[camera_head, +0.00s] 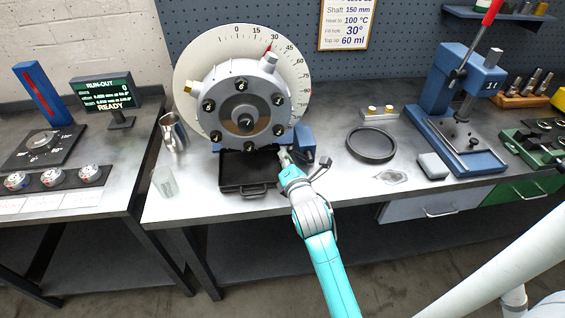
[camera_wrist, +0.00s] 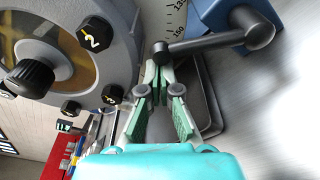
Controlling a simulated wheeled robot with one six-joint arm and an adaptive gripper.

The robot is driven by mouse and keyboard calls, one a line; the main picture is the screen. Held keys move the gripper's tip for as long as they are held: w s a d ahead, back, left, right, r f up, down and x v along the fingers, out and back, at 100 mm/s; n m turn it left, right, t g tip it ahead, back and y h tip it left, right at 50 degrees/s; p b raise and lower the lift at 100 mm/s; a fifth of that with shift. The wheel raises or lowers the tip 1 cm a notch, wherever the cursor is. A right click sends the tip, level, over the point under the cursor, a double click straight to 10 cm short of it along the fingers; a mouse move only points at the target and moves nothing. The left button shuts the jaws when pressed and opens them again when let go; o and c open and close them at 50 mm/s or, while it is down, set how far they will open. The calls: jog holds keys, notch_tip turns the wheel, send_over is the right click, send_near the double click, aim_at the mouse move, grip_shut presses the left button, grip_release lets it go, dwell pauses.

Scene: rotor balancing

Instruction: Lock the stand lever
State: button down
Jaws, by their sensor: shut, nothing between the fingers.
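The stand lever, a dark bar with a round knob (camera_wrist: 215,39), runs across the top of the wrist view from the blue stand (camera_wrist: 222,12). In the head view its knob end (camera_head: 324,162) shows just right of my gripper (camera_head: 285,156), in front of the blue stand (camera_head: 304,140). In the wrist view my gripper (camera_wrist: 160,72) is shut and empty, its green fingertips close by the lever's left end. I cannot tell whether they touch it. The grey rotor housing (camera_head: 243,103) with numbered black knobs stands in front of a round degree scale (camera_head: 212,62).
A black drip tray (camera_head: 243,186) lies under the rotor. A metal jug (camera_head: 172,130) and a clear glass (camera_head: 165,182) stand left.

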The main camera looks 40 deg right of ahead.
jog(key=r+m, duration=0.1)
jog(key=d+r+m, duration=0.1)
jog(key=shift+s+d+m, duration=0.1)
jog(key=shift+s+m, duration=0.3)
jog(key=shift+s+d+r+m+t, duration=0.25)
jog(key=shift+s+d+r+m, duration=0.3)
jog(key=shift+m, duration=0.6)
jog(key=shift+s+d+r+m+t, duration=0.2)
jog(key=shift+s+d+r+m, duration=0.15)
jog(key=shift+d+m, duration=0.65)
jog(key=shift+s+d+r+m+t, duration=0.25)
jog(key=shift+s+d+r+m, duration=0.2)
jog(key=shift+m, duration=0.9)
